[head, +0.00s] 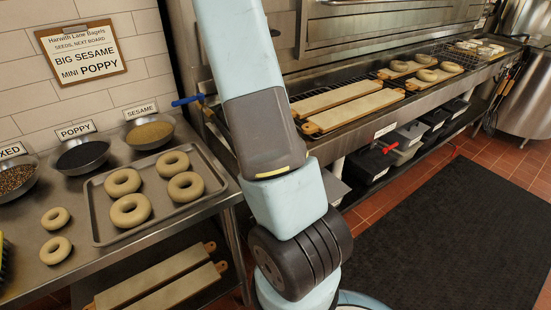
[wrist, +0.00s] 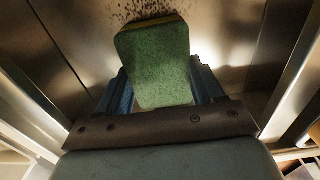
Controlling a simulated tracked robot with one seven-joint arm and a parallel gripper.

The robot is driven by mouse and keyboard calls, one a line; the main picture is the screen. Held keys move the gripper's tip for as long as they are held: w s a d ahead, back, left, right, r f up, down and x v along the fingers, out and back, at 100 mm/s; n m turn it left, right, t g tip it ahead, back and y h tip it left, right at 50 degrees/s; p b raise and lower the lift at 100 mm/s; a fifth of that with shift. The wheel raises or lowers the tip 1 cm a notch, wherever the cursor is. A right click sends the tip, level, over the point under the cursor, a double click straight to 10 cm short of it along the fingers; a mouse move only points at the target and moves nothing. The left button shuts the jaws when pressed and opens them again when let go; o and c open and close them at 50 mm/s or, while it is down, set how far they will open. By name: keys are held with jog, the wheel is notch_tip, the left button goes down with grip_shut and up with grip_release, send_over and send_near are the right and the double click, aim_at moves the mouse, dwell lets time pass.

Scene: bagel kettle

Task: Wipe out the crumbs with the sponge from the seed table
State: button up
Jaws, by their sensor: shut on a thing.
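My gripper (wrist: 160,85) shows in the wrist view, its blue fingers shut on the green sponge (wrist: 158,62). The sponge has a thin yellowish layer along its far edge. Dark crumbs (wrist: 148,14) lie scattered on a pale surface just beyond the sponge; I cannot tell whether the sponge touches that surface. In the head view the metal seed table (head: 75,268) is at the left. My arm crosses the middle of the head view, and the gripper is out of sight there.
On the seed table are a tray (head: 98,222) of several bagels, two small bagels (head: 55,218), and seed bowls, including poppy (head: 82,157) and sesame (head: 149,134). Long boards (head: 160,278) lie on the shelf below. A long counter with boards (head: 350,108) runs right. The dark floor mat (head: 440,235) is clear.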

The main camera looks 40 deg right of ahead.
jog(key=shift+w+d+f, duration=0.1)
jog(key=shift+w+d, duration=0.05)
jog(key=shift+w, duration=1.35)
jog(key=shift+w+d+f, duration=0.1)
jog(key=shift+w, duration=1.35)
jog(key=shift+w+d, duration=0.15)
jog(key=shift+w, duration=1.35)
jog(key=shift+s, duration=0.1)
jog(key=shift+s+a+f, duration=0.1)
jog(key=shift+s+a, duration=0.1)
jog(key=shift+s, duration=1.9)
jog(key=shift+s+a+f, duration=0.1)
jog(key=shift+s+a, duration=0.05)
jog(key=shift+s, duration=1.95)
jog(key=shift+s+a+r, duration=0.1)
jog(key=shift+s+a, duration=0.1)
jog(key=shift+s, duration=1.65)
jog(key=shift+w+d, duration=0.15)
jog(key=shift+w, duration=0.95)
jog(key=shift+w+d, duration=0.1)
jog(key=shift+w, duration=1)
jog(key=shift+w+d, duration=0.15)
jog(key=shift+w, duration=1.85)
jog(key=shift+w+d, duration=0.15)
jog(key=shift+w, duration=1.8)
